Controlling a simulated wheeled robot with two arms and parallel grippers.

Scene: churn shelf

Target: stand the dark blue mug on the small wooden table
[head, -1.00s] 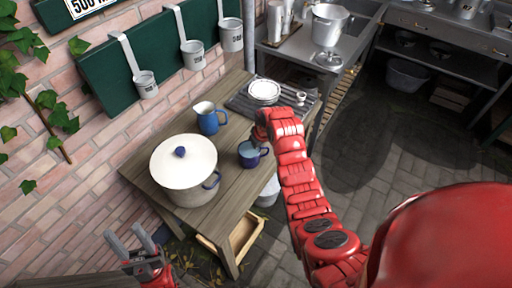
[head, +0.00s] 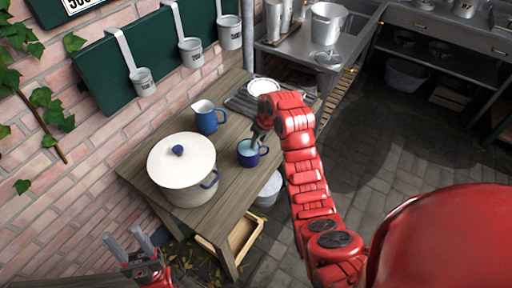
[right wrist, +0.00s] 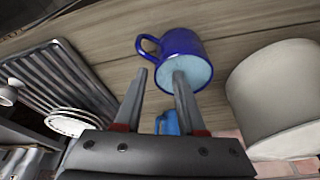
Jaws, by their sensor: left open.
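The dark blue mug (head: 247,158) stands upright on the wooden table (head: 222,205), near its right edge. In the right wrist view, the mug (right wrist: 180,42) shows its light blue inside and its handle on the left. My right gripper (head: 257,137) is just above the mug in the head view. In the right wrist view it (right wrist: 161,74) is open and empty, with one fingertip overlapping the mug's mouth; I cannot tell whether they touch. My left gripper (head: 128,239) is open and empty at the lower left, away from the mug.
A blue jug (head: 207,121) and a big cream pot (head: 183,172) stand left of the mug. A white plate (head: 263,86) sits on a grey ribbed rack (head: 240,99) at the far end. Some bare wood lies between the mug and pot.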

